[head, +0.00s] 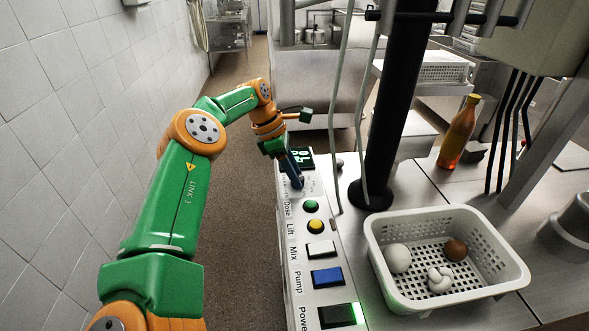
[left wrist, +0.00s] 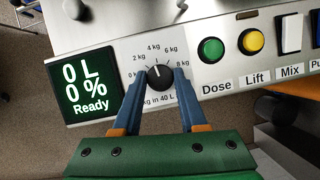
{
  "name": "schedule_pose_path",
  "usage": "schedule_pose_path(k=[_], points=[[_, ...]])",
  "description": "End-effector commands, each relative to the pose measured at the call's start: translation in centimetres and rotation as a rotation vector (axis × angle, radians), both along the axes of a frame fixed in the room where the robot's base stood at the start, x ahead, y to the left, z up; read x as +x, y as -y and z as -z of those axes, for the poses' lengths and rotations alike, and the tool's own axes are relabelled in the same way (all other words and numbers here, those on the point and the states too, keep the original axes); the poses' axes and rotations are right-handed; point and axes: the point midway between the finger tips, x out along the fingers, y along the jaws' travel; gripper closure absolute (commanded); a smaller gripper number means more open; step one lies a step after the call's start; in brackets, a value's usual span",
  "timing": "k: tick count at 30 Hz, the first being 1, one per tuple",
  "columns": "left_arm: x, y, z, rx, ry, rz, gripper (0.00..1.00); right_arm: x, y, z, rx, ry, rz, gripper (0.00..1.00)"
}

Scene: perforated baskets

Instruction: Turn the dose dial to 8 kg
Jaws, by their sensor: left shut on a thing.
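The dose dial (left wrist: 159,77) is a round black knob on the grey control panel, ringed by marks from 0 to 8 kg. In the left wrist view its white pointer mark points up and slightly left, near 4 kg. My left gripper (left wrist: 158,84) has its two blue fingers on either side of the knob and is shut on it. In the head view my left gripper (head: 298,177) reaches down to the far end of the panel and mostly hides the dial. The display (left wrist: 85,84) reads 0 L, 0 %, Ready. My right gripper is not in view.
A green Dose button (left wrist: 210,50), yellow Lift button (left wrist: 252,41) and white Mix switch (left wrist: 291,33) sit right of the dial. A blue Pump switch (head: 327,277) and lit Power switch (head: 340,315) follow. A white perforated basket (head: 375,238) and a black post (head: 385,130) stand right.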

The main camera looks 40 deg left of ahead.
Motion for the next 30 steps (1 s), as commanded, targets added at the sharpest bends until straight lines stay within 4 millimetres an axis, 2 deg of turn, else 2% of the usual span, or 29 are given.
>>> schedule_pose_path(k=[14,15,18,26,30], points=[[0.0,0.0,0.0,0.0,0.0,0.013,1.0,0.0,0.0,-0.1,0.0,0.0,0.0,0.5],[0.0,0.0,0.0,0.0,0.0,0.013,0.53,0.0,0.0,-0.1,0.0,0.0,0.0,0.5],[0.0,0.0,0.0,0.0,0.0,0.013,0.28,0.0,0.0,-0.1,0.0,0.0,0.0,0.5],[0.0,0.0,0.0,0.0,-0.001,0.012,0.28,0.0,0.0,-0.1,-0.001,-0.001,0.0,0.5],[-0.3,-0.6,-1.6,0.002,0.004,0.01,0.28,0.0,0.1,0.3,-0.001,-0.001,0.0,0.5]])
